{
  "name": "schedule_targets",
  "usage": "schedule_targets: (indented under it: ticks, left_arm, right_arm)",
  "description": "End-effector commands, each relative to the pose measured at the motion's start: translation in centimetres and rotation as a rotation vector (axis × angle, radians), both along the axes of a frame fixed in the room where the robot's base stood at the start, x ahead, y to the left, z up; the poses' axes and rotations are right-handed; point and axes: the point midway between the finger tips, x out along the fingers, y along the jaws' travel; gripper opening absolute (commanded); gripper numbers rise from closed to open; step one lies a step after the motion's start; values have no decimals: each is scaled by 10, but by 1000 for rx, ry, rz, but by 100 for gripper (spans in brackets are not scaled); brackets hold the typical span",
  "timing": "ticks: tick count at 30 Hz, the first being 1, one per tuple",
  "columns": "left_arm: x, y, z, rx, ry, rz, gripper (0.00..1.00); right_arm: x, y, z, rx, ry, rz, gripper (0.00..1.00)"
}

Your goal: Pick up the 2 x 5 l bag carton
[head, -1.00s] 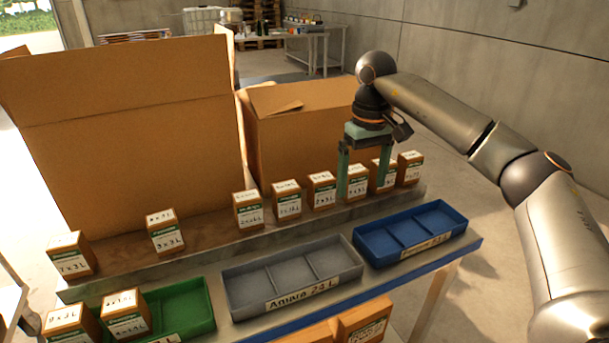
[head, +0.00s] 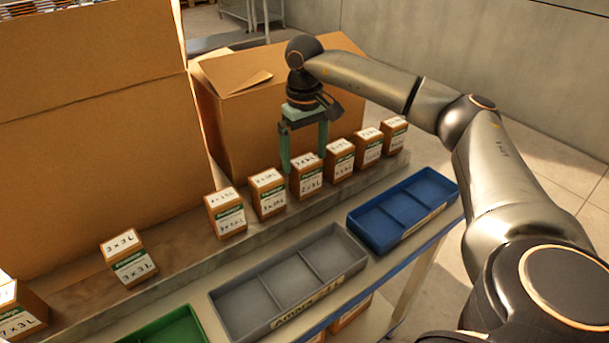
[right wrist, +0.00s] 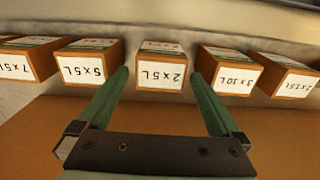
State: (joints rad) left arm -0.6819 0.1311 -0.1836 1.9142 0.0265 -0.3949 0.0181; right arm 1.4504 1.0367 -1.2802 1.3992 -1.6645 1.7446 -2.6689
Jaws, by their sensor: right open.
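The 2 x 5 L carton (head: 306,178) is a small brown box with a white and green label. It stands upright on the raised shelf, in the row of similar cartons. My right gripper (head: 304,163) is open and points down at it, one finger to each side. In the right wrist view the carton (right wrist: 162,72) appears upside down between the open fingertips of the gripper (right wrist: 160,76). I cannot tell whether the fingers touch it; nothing is gripped. My left gripper is not in view.
The 3 x 10 L carton (head: 268,195) and 5 x 5 L carton (head: 340,161) stand close on either side. Large cardboard boxes (head: 235,125) rise behind the row. Grey (head: 250,300) and blue (head: 385,228) trays lie in front, with bare compartments.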

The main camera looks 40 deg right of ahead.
Motion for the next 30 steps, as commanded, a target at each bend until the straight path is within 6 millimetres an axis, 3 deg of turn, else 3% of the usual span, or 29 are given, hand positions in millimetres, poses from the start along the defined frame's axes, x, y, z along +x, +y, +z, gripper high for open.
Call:
schedule_targets:
  ticks: [5,15,23,30]
  left_arm:
    - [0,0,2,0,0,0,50]
    - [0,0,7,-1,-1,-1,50]
    - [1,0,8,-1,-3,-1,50]
    - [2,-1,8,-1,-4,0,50]
  right_arm:
    - [-1,0,-12,-1,2,0,100]
    - [-5,1,-56,0,2,0,100]
    - [-4,1,-58,1,-1,0,100]
    - [-4,1,-58,1,-1,0,73]
